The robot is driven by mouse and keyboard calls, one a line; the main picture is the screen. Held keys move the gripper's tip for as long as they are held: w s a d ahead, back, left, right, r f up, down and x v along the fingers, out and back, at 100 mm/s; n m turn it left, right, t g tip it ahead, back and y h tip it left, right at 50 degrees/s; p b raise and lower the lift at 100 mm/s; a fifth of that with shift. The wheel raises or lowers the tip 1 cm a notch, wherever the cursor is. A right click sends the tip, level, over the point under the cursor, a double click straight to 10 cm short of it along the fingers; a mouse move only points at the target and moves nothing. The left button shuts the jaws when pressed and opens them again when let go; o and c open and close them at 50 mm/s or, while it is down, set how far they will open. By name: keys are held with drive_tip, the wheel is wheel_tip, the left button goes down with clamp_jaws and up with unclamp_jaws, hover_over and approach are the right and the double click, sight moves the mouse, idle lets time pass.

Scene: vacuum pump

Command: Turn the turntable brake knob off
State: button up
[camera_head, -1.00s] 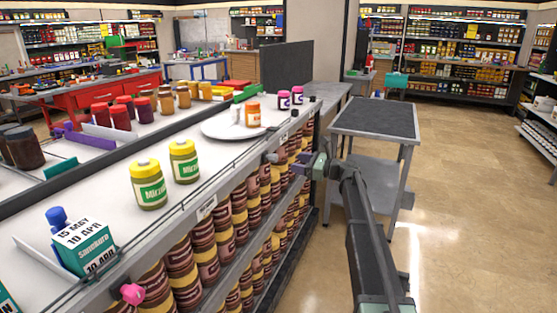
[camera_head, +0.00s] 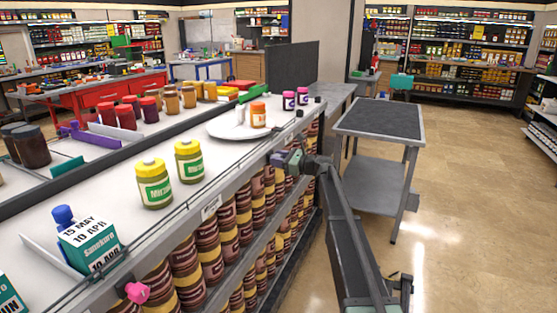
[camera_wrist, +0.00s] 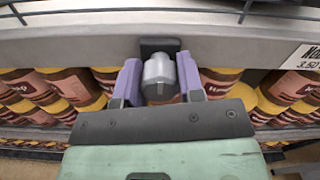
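The brake knob is a grey cylinder (camera_wrist: 160,78) with a dark mounting plate, on the front rail of the white counter. In the head view it is at the rail below the turntable, partly hidden by my gripper. The turntable (camera_head: 216,132) is a round white disc on the counter, carrying an orange-labelled jar (camera_head: 258,115). My gripper (camera_wrist: 160,85) has its two purple fingers spread on the left and right of the knob. The fingers look open, with small gaps beside the knob; exact contact is hard to see. In the head view my gripper (camera_head: 288,160) is at the rail.
Two yellow-lidded jars (camera_head: 171,173) stand on the counter left of my gripper. A pink knob (camera_head: 137,292) is on the same rail near the front. Striped jars fill the shelf under the rail. A grey cart (camera_head: 380,122) stands to the right, with open floor beyond.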

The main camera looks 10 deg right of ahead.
drive_tip(key=c, duration=0.3)
drive_tip(key=shift+n, duration=0.4)
drive_tip(key=n, duration=1.2)
drive_tip(key=shift+n, duration=0.3)
drive_tip(key=shift+f+n, duration=0.1)
drive_tip(key=shift+n, duration=2.1)
